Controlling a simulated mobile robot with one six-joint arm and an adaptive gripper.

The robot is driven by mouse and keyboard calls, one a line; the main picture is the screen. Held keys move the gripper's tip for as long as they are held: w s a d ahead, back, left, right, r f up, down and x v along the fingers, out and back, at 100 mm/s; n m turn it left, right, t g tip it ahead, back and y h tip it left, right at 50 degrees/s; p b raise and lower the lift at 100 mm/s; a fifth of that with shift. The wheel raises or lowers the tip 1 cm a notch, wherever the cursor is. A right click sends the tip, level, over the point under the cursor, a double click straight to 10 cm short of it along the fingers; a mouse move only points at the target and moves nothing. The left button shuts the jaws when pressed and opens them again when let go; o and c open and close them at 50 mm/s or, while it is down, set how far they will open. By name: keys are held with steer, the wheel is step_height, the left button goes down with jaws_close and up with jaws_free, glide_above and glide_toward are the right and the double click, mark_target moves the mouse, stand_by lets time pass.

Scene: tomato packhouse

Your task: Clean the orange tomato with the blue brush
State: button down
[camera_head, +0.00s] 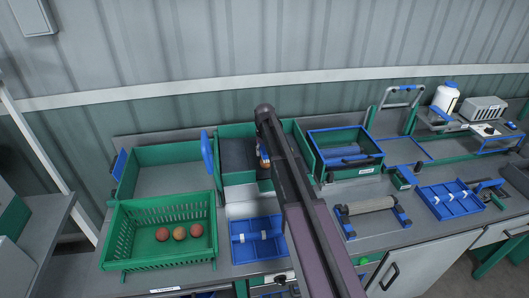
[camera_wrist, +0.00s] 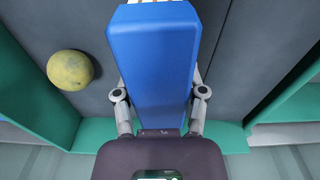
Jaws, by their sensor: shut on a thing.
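My gripper (camera_wrist: 160,95) is shut on a long blue block, the blue brush (camera_wrist: 152,55), with one finger on each side. The brush fills the middle of the wrist view, and its underside is hidden. A yellow-orange tomato (camera_wrist: 70,70) with dark specks lies on the dark floor of a green-walled bay, left of the brush and apart from it in that view. In the head view my arm covers much of this bay (camera_head: 236,131), and the tomato and brush are not clear there.
A green basket (camera_head: 160,251) at the front left holds three red and orange tomatoes. A blue tray (camera_head: 257,250) sits in front of the bay. A blue-rimmed crate (camera_head: 345,133) and a roller stand (camera_head: 371,207) are to the right. An empty green bin (camera_head: 170,154) stands left.

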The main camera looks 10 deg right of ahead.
mark_target(267, 157)
steer(key=shift+s, duration=0.15)
steer(key=shift+s+d, duration=0.15)
steer(key=shift+s, duration=1.9)
steer(key=shift+w, duration=0.2)
steer(key=shift+w, duration=2)
steer(key=shift+r, duration=0.1)
steer(key=shift+r+p, duration=2.95)
steer(key=shift+p, duration=0.1)
